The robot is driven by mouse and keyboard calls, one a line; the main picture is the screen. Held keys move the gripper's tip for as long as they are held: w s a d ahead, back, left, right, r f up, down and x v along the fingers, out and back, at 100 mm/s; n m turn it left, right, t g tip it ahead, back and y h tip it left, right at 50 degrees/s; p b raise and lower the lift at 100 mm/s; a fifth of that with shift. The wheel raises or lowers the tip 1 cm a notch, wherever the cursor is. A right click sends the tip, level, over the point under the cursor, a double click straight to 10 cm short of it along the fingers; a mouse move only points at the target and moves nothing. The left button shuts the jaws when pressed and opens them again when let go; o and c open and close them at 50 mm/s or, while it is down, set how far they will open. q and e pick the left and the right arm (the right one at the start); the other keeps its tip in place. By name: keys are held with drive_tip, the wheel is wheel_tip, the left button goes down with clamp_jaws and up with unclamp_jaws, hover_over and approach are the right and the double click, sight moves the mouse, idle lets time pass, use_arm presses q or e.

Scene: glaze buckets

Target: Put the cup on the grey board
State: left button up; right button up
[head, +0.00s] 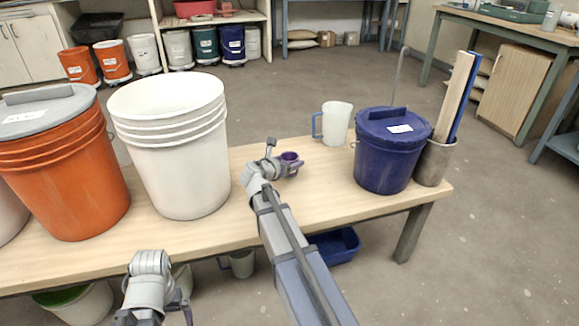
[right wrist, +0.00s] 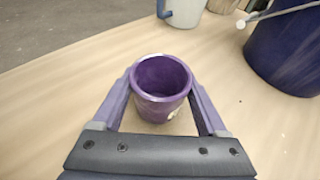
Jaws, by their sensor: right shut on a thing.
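The purple cup (head: 291,158) is upright at the middle of the wooden table (head: 310,190), in front of the white pitcher. In the right wrist view the cup (right wrist: 162,88) sits between the two purple fingers of my right gripper (right wrist: 163,100), which is shut on it. I cannot tell whether its base touches the tabletop. My right gripper also shows in the head view (head: 286,167), partly hidden by its own wrist. My left gripper (head: 178,309) is at the lower left, in front of the table, mostly hidden. I cannot make out a grey board.
A white bucket (head: 172,150) and an orange bucket (head: 65,170) with a grey lid (head: 45,102) stand to the left. A white pitcher (head: 336,124) stands behind the cup. A blue lidded bucket (head: 389,155) and a grey holder (head: 435,162) stand to the right.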

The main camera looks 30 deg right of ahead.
drive_tip(key=shift+r, duration=0.15)
wheel_tip(320, 180, up, 10)
drive_tip(key=p, duration=1)
